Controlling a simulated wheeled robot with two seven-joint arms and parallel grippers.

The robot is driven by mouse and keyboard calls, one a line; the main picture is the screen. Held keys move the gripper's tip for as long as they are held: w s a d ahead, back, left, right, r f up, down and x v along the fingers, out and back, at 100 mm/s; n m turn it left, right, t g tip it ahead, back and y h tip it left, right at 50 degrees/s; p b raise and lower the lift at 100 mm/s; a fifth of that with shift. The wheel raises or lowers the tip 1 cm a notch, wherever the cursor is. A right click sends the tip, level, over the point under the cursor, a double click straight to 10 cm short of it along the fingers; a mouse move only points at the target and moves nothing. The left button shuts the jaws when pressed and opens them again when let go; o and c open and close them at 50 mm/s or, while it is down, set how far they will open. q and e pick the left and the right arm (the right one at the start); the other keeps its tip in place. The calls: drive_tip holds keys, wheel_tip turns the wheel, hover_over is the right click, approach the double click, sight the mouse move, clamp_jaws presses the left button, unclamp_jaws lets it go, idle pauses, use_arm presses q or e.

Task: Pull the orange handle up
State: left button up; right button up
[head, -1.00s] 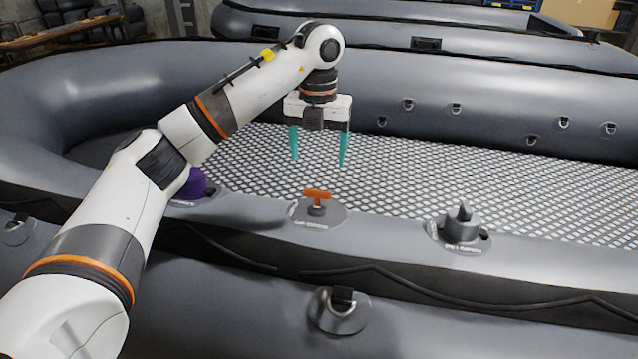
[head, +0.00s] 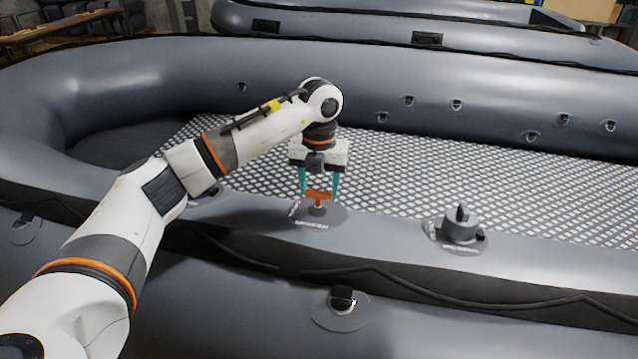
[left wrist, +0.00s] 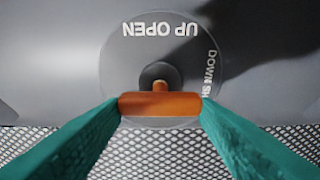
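In the left wrist view the orange handle (left wrist: 160,104) lies crosswise, and the plate carries the words "UP OPEN" and a partly hidden "DOWN SH". My left gripper (head: 319,191) points down over the handle. Its teal fingers stand at the two ends of the bar and appear to touch them, shut on it. My right gripper is not in view.
A grey valve with a raised knob (head: 461,225) sits on the same tube to the right. The patterned boat floor (head: 480,190) lies behind the handle. A black-strapped fitting (head: 341,300) is on the tube below. Another boat stands behind.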

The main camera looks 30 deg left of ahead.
use_arm(q)
drive_tip(key=c, duration=0.8)
drive_tip(key=r, duration=0.1)
drive_tip(key=r+p, duration=0.1)
drive_tip(key=r, duration=0.1)
drive_tip(key=shift+w+a+r, duration=0.1)
drive_tip(key=shift+w+r, duration=0.05)
drive_tip(key=shift+w, duration=0.2)
drive_tip(key=o, duration=1.4)
drive_tip(key=shift+r, duration=0.15)
drive_tip(key=shift+r+b, duration=0.95)
drive_tip(key=shift+r, duration=4.85)
